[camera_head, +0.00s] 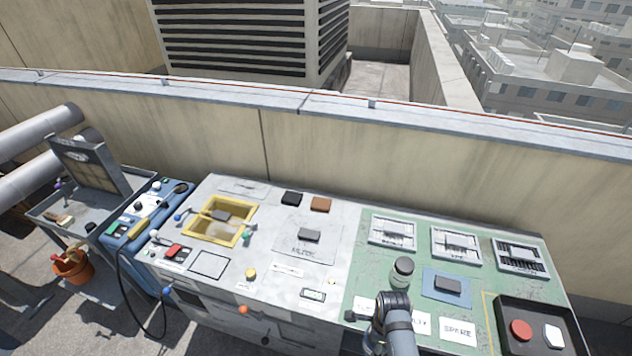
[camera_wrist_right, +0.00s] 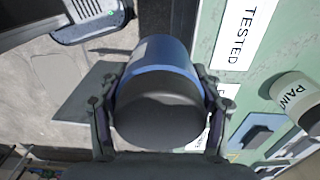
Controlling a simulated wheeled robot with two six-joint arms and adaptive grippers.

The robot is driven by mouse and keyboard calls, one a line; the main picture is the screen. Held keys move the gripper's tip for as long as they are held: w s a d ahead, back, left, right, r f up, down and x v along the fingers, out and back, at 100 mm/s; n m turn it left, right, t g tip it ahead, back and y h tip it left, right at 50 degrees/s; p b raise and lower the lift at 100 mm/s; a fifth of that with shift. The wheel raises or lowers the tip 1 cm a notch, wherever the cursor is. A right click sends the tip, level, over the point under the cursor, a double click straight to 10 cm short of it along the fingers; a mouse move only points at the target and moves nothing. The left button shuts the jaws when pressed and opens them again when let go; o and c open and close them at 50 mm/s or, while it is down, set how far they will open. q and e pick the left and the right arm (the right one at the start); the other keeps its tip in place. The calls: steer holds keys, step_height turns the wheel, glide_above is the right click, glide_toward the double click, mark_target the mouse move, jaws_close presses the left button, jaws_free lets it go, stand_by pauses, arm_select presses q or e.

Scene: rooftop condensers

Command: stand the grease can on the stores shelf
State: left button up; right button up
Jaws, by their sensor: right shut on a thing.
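My right gripper (camera_wrist_right: 163,88) is shut around a cylindrical can (camera_wrist_right: 160,118) with a dark grey end and a blue band. The can is likely the grease can, but no label on it is readable. In the head view my right arm (camera_head: 396,327) reaches in from the bottom over the front of the green mat; the held can cannot be made out there. A light can with a dark lid (camera_head: 402,271) stands on the mat just beyond; in the wrist view it is lettered PAINT (camera_wrist_right: 294,98). No shelf marked as stores can be identified. My left gripper is out of view.
The bench top (camera_head: 270,262) holds a yellow-framed opening (camera_head: 243,237) and small blocks. A black tray (camera_head: 541,336) with red and white items sits at the right front. An orange bucket (camera_head: 73,266) stands left by a grey cart (camera_head: 100,235). A concrete wall runs behind.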

arm_select(q)
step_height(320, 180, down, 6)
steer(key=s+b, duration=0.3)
steer(key=b, duration=0.1)
arm_select(e)
step_height(320, 180, down, 6)
steer(key=shift+r, duration=0.25)
steer(key=shift+s+r, duration=0.1)
steer(key=shift+s, duration=0.05)
arm_select(q)
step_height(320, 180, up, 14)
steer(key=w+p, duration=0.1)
steer(key=p, duration=1.2)
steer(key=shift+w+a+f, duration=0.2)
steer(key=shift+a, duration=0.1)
arm_select(e)
steer(key=w+r, duration=0.3)
steer(key=r, duration=0.4)
steer(key=w+r, duration=0.3)
steer(key=r, duration=0.3)
steer(key=shift+w+r, duration=0.35)
steer(key=shift+r, duration=0.05)
steer(key=shift+d, duration=0.1)
